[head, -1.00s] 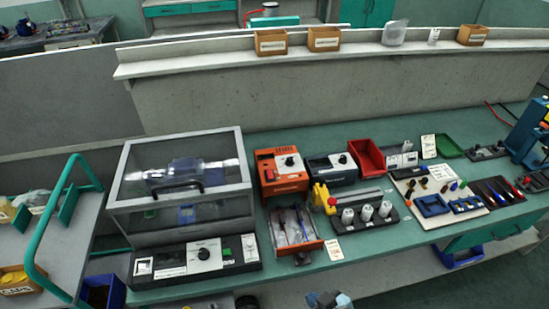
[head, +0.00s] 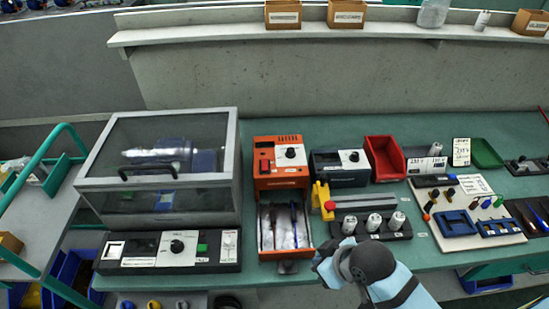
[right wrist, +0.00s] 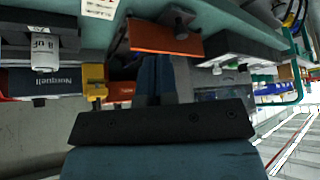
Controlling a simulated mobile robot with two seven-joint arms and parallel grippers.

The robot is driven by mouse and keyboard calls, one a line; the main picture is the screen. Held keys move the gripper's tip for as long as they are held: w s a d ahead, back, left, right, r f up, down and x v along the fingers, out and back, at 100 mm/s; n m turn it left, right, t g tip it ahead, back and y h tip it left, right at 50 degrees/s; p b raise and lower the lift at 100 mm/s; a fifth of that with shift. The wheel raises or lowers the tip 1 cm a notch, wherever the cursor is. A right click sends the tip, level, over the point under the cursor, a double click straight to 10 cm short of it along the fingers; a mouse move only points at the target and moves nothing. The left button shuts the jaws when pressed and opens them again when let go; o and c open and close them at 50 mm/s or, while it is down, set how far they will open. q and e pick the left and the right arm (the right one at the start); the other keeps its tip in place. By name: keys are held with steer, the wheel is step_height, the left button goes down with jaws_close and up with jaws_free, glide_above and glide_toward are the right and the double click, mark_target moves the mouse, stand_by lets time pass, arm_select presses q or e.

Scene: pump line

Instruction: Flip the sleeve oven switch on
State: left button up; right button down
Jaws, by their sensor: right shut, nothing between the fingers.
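My left gripper is not in view.
A clear-lidded chamber (head: 160,150) with a dark control panel (head: 168,250) stands left. A red bin (head: 385,158) is farther right.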

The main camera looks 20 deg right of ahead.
mark_target(265, 165)
steer(key=w+a+r+n+y, duration=0.1)
steer(key=w+n, duration=0.1)
steer(key=w+a+r+n+g+y, duration=0.1)
steer(key=w+a+n, duration=0.1)
steer(key=w, duration=0.1)
steer(key=w+a+r+n, duration=0.1)
steer(key=w+a+n, duration=0.1)
steer(key=shift+w+a+y+b, duration=0.25)
steer(key=shift+w+y+b, duration=0.05)
steer(key=shift+w+y, duration=0.1)
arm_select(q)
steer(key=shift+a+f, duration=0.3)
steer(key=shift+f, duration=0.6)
arm_select(e)
steer(key=w+d+r+n+y, duration=0.1)
steer(key=w+d+r, duration=0.4)
steer(key=w, duration=0.5)
steer(key=w+d+r+n+y, duration=0.1)
steer(key=w+d+r+n, duration=0.3)
steer(key=w, duration=0.6)
step_height(265, 165, up, 4)
steer(key=shift+w+d+f+g+y, duration=0.15)
steer(key=shift+w+d+g+y, duration=0.15)
steer(key=shift+d, duration=0.7)
